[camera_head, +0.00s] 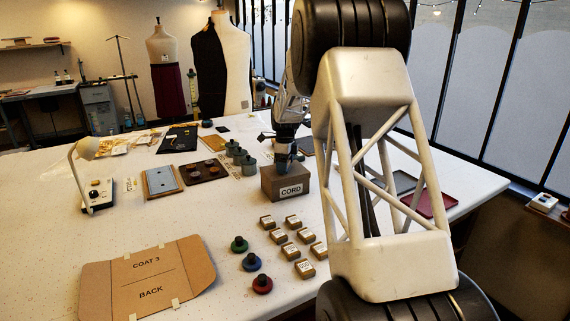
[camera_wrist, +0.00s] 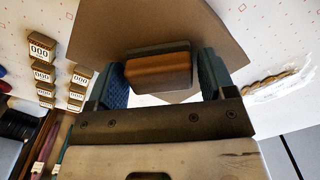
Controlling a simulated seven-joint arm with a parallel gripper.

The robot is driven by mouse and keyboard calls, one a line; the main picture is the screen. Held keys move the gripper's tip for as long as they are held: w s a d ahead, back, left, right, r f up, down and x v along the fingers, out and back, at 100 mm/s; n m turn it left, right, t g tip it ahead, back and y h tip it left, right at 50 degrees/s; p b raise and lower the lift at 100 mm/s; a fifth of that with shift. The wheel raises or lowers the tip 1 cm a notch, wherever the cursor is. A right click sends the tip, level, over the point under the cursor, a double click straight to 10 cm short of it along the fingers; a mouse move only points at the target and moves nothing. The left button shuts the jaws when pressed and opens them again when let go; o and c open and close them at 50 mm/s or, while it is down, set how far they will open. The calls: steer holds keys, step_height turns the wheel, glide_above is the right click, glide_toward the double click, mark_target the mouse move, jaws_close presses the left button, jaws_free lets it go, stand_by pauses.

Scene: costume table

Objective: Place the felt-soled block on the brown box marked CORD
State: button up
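The brown box marked CORD (camera_head: 287,190) stands upright on the white table. Its top (camera_wrist: 95,38) fills the upper middle of the wrist view. My gripper (camera_head: 290,164) is right over the box in the head view. In the wrist view my gripper (camera_wrist: 161,78) has its two blue-grey fingers close against both sides of the felt-soled block (camera_wrist: 158,72), brown wood with a grey layer. The block is over the box top; I cannot tell whether its sole touches. In the head view the fingers mostly hide the block.
Several small tan labelled blocks (camera_head: 278,237) and three coloured round knobbed pieces (camera_head: 252,262) are in front of the box. A cardboard pattern (camera_head: 150,278) lies at the front left. A lamp (camera_head: 82,160) stands at the left.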

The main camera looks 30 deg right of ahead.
steer(key=shift+o, duration=0.8)
steer(key=shift+r, duration=0.1)
step_height(320, 180, up, 12)
stand_by(0.8)
